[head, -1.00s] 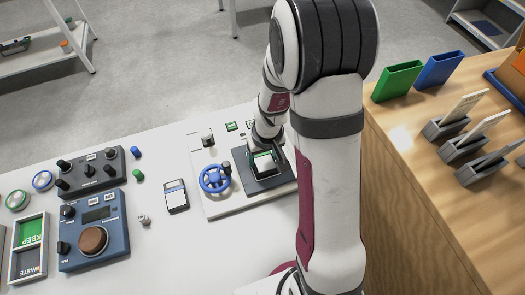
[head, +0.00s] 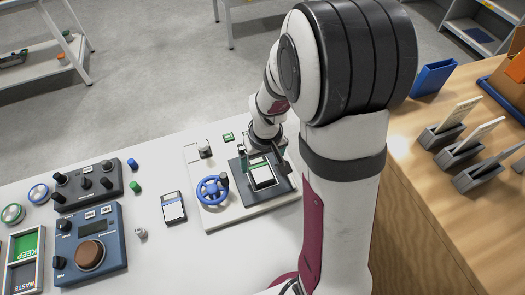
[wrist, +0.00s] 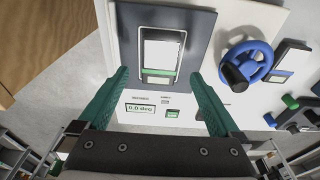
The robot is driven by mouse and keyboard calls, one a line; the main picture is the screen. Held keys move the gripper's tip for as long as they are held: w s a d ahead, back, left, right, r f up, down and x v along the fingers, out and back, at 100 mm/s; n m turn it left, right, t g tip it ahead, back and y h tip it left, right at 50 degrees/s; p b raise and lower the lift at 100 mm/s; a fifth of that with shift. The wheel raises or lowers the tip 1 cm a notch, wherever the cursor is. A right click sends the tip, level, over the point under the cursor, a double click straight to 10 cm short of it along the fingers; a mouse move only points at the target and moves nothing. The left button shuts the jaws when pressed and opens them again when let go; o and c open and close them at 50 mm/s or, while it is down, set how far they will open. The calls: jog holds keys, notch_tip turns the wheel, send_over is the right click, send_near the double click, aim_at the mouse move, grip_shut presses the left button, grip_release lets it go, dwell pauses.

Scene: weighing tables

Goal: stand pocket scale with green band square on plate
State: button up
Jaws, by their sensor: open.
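The pocket scale with the green band (wrist: 162,50) lies on the dark plate (wrist: 200,28) in the wrist view, its sides looking close to parallel with the plate's edges. In the head view the scale (head: 262,176) lies on the plate (head: 240,190), partly behind my arm. My gripper (wrist: 160,75) is open. Its green fingers are apart, one on each side of the scale's near end, with visible gaps to it. I cannot tell its exact height above the plate. The readout (wrist: 140,108) in front of the plate shows 0.0 deg.
A blue handwheel (head: 212,190) stands left of the plate on the same white base. A second pocket scale with a blue band (head: 174,207) lies further left. Control boxes (head: 90,243) and a KEEP/WASTE tray (head: 39,256) stand at left. A wooden table (head: 420,180) is at right.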

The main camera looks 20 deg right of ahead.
aim_at(263, 176)
notch_tip(263, 176, up, 7)
jog(key=s, duration=0.1)
jog(key=s+a+r+m+g+y, duration=0.1)
jog(key=s+a+r+m, duration=0.1)
jog(key=s, duration=0.8)
jog(key=s+a+r+m+g, duration=0.1)
jog(key=s+a+r+m, duration=0.2)
jog(key=s, duration=0.7)
jog(key=shift+a+r+m+y, duration=0.35)
jog(key=shift+a+r, duration=0.3)
jog(key=shift+a, duration=0.6)
jog(key=shift+w, duration=0.1)
